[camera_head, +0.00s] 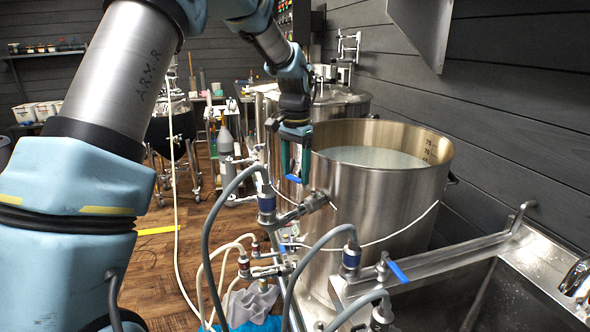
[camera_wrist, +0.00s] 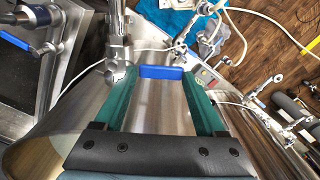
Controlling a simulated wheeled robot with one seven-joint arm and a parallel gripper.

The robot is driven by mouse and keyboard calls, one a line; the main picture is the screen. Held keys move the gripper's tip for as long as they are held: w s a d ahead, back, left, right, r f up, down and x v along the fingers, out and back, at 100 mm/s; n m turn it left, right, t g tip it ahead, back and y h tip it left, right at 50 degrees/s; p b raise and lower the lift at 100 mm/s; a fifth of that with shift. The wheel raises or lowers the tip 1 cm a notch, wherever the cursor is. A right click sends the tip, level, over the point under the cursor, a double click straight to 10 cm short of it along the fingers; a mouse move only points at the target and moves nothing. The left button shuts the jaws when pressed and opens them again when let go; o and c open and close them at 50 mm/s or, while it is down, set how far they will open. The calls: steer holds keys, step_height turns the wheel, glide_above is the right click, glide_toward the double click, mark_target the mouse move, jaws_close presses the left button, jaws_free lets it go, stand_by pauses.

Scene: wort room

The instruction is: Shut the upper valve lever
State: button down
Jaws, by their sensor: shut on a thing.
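The blue valve lever (camera_head: 293,178) sits between the fingertips of my gripper (camera_head: 294,172), beside the large steel kettle (camera_head: 375,190). In the wrist view the lever's blue handle (camera_wrist: 162,72) lies crosswise between the two green fingers of my gripper (camera_wrist: 160,74), which is shut on it. The metal valve body (camera_head: 312,203) shows just below in the head view, at the kettle's side, with a hose fitting to its left. It also shows in the wrist view (camera_wrist: 118,50), left of the handle. The joint between handle and valve is not clear.
A second blue lever (camera_head: 398,272) is on a valve near the sink (camera_head: 510,285) at right. Grey hoses (camera_head: 212,220) and pale tubes loop around the lower fittings. A blue cloth (camera_head: 255,323) lies below. Wooden floor (camera_head: 165,260) is open at left.

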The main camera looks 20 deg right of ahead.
mark_target(296, 177)
steer(key=shift+d, duration=0.1)
jaws_free()
step_height(296, 177, up, 11)
steer(key=b, duration=0.2)
stand_by(0.6)
steer(key=s+a+f+n, duration=0.1)
steer(key=a+f+n, duration=0.25)
steer(key=a, duration=0.65)
steer(key=a+f+n, duration=0.3)
steer(key=a+f, duration=0.2)
steer(key=a, duration=0.5)
steer(key=s+a+f+n, duration=0.3)
steer(key=s+a, duration=0.2)
steer(key=a, duration=0.2)
steer(key=s+a+f+n+t, duration=0.1)
steer(key=s+a+f+n, duration=0.2)
steer(key=s+a, duration=0.3)
steer(key=shift+s+a+f+t, duration=0.3)
steer(key=shift+a+f, duration=0.2)
steer(key=shift+a, duration=0.15)
